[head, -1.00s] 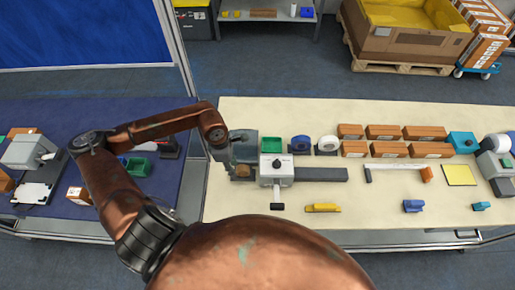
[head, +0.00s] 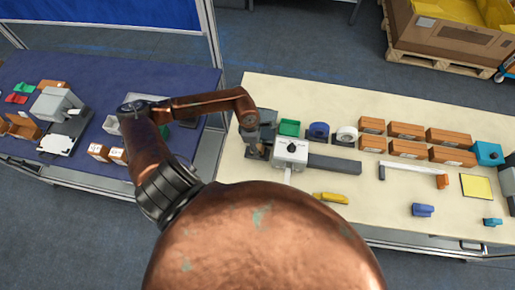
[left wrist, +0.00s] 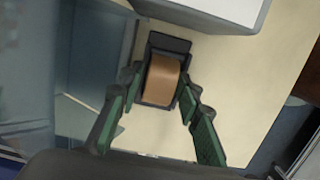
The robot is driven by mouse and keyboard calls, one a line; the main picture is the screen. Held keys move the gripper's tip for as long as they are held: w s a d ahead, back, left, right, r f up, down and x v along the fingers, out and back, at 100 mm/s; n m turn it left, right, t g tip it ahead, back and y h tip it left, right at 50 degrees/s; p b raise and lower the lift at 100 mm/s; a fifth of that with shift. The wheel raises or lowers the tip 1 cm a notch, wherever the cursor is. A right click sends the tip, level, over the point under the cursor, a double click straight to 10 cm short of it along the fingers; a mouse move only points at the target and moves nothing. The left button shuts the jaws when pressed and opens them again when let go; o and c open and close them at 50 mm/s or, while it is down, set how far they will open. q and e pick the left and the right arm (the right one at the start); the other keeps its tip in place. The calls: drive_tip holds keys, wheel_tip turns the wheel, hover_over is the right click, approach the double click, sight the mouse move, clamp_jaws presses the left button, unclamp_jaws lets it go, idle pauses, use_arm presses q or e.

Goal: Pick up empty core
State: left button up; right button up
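A brown core (left wrist: 162,80) sits in a dark holder (left wrist: 169,43) in the left wrist view, and its brown side shows towards the camera. My left gripper (left wrist: 160,82) is open, with one green-padded finger on each side of the core. I cannot tell whether the fingers touch it. In the head view my left gripper (head: 252,135) hangs at the left end of the cream table, beside the white-grey machine, and mostly hides the core. My right gripper is not in view.
The white-grey machine (head: 290,152) stands close to the right of my left gripper. A green bin (head: 289,128), blue roll (head: 319,130), white roll (head: 346,135) and several brown boxes (head: 407,131) line the cream table (head: 290,94). A yellow tool (head: 331,198) lies near the front edge.

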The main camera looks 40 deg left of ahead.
sight(258, 146)
use_arm(q)
drive_tip(key=c, duration=0.6)
wheel_tip(258, 146, up, 9)
drive_tip(key=shift+r+b, duration=0.2)
drive_tip(key=shift+b, duration=0.75)
drive_tip(key=shift+r, duration=0.35)
